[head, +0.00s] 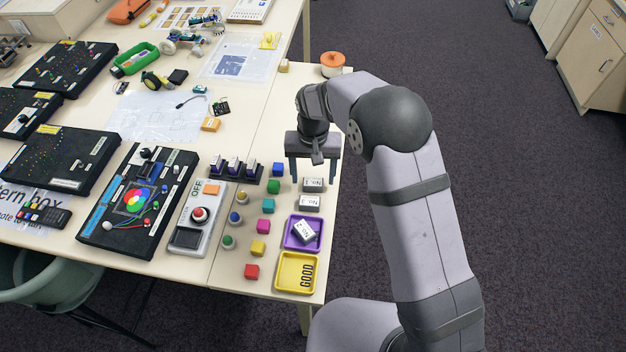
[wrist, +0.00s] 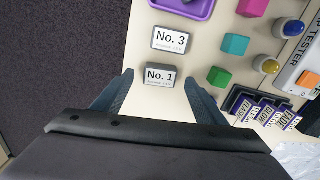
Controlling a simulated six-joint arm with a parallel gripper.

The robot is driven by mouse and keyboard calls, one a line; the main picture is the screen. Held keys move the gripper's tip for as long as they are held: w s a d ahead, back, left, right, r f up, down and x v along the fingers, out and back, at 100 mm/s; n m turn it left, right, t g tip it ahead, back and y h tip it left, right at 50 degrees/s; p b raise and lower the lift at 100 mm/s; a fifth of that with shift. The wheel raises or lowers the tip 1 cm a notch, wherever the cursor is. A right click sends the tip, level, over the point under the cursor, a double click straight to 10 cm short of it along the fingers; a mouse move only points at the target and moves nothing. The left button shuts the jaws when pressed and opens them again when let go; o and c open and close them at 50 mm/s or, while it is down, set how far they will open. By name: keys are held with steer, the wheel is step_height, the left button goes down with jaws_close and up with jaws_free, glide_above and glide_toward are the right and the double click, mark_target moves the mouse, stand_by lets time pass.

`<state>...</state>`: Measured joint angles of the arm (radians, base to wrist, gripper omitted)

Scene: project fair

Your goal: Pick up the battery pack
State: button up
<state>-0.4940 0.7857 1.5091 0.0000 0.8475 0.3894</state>
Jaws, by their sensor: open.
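Small white-and-grey labelled blocks look like battery packs; their fine print is too small to read. The "No. 1" block (head: 313,185) lies on the table and shows in the wrist view (wrist: 160,76). The "No. 3" block (head: 309,203) lies just in front of it, also in the wrist view (wrist: 172,40). A third such block (head: 304,231) lies turned in the purple tray (head: 288,243). My gripper (head: 313,175) is open and empty, pointing down by the "No. 1" block. In the wrist view its fingertips (wrist: 158,82) appear either side of that block; height above the table is unclear.
A yellow "GOOD" tray (head: 281,285) stands at the front corner. Coloured cubes, such as a teal one (head: 268,206), and round buttons lie left of the blocks. A dark rack (head: 236,170) stands left of my gripper. The table's right edge is close.

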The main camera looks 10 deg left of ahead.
steer(key=shift+f, duration=0.75)
steer(key=c, duration=1.2)
steer(key=shift+o, duration=0.2)
